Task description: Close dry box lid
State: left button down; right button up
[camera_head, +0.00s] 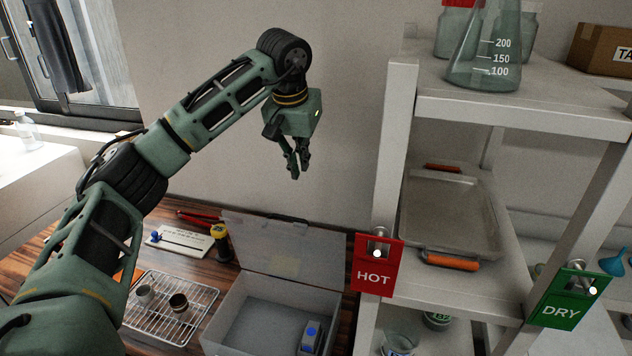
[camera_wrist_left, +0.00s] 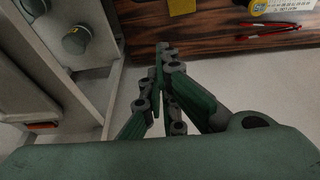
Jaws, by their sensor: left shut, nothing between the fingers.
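The dry box (camera_head: 255,312) is a clear grey plastic box on the wooden table, at the bottom middle of the head view. Its lid (camera_head: 268,243) stands raised along the back edge, so the box is open. A small grey and blue item (camera_head: 311,337) lies inside. My left gripper (camera_head: 293,172) is in the air above and behind the lid, pointing down, shut and empty, touching nothing. In the left wrist view its fingers (camera_wrist_left: 166,55) are together. My right gripper is not in view.
A wire rack (camera_head: 172,305) with two small cups sits left of the box. A white shelf (camera_head: 388,160) with a red HOT tag (camera_head: 377,265), a metal tray (camera_head: 450,215) and a flask (camera_head: 485,50) stands close on the right.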

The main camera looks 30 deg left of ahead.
pick_arm(q)
notch_tip(320, 180, down, 9)
jog(key=s+p, duration=0.1)
jog(key=p, duration=0.3)
jog(key=shift+d+f, duration=0.15)
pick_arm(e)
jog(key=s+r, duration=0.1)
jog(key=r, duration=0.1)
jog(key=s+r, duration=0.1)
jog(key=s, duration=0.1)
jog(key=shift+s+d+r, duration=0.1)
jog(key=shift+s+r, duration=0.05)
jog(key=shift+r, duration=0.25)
pick_arm(q)
jog(key=shift+s, duration=0.15)
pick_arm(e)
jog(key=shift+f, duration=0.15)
